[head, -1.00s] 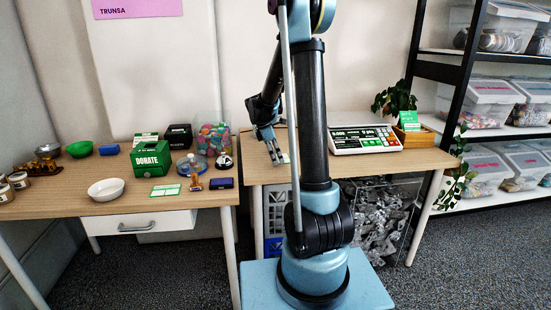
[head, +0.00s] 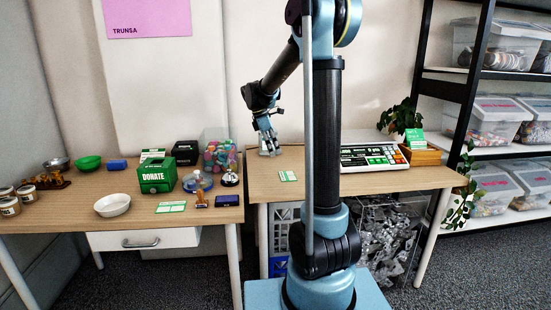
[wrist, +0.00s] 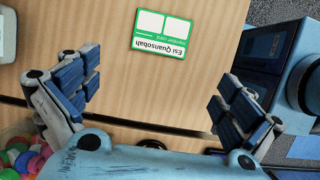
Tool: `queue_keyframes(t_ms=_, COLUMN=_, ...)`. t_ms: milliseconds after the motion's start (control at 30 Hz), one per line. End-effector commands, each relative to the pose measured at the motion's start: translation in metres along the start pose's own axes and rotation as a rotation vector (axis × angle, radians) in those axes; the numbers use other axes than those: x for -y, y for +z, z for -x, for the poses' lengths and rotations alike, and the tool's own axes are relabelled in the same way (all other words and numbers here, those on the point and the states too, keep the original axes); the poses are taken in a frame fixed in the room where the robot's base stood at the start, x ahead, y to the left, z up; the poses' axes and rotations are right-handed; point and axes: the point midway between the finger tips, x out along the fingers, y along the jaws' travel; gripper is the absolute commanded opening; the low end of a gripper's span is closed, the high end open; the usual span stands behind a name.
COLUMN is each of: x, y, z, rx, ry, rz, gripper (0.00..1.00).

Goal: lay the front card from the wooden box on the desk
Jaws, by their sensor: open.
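A white card with a green border (head: 288,175) lies flat on the right desk (head: 350,183), left of the scale. In the wrist view the card (wrist: 161,36) lies face up, upside down, and reads "Esi Quansobah". My gripper (head: 270,152) is open and empty, above the desk and behind the card, apart from it. In the wrist view its fingers (wrist: 160,95) are spread wide, with bare desk between them. The wooden box (head: 424,156) stands at the desk's right end with a green card or sign (head: 414,139) upright at it. Its contents are too small to tell.
The left desk holds a green donate box (head: 157,176), a jar of coloured caps (head: 219,152), a bell (head: 229,177) and a white bowl (head: 112,205). A narrow gap separates the desks.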

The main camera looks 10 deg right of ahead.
Motion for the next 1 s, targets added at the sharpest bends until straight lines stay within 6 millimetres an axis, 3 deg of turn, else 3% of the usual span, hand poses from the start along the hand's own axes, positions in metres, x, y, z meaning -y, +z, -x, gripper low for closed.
queue_keyframes(t_ms=167, x=0.008, y=0.004, z=0.007, rx=-0.006, ry=0.002, rz=-0.027, gripper=1.00)
queue_keyframes(t_ms=267, x=0.025, y=0.011, z=0.008, rx=-0.021, ry=0.006, rz=-0.087, gripper=1.00)
queue_keyframes(t_ms=600, x=0.119, y=0.041, z=0.004, rx=-0.112, ry=0.016, rz=-0.439, gripper=1.00)
queue_keyframes(t_ms=1000, x=0.226, y=0.050, z=-0.026, rx=-0.224, ry=-0.002, rz=-0.866, gripper=1.00)
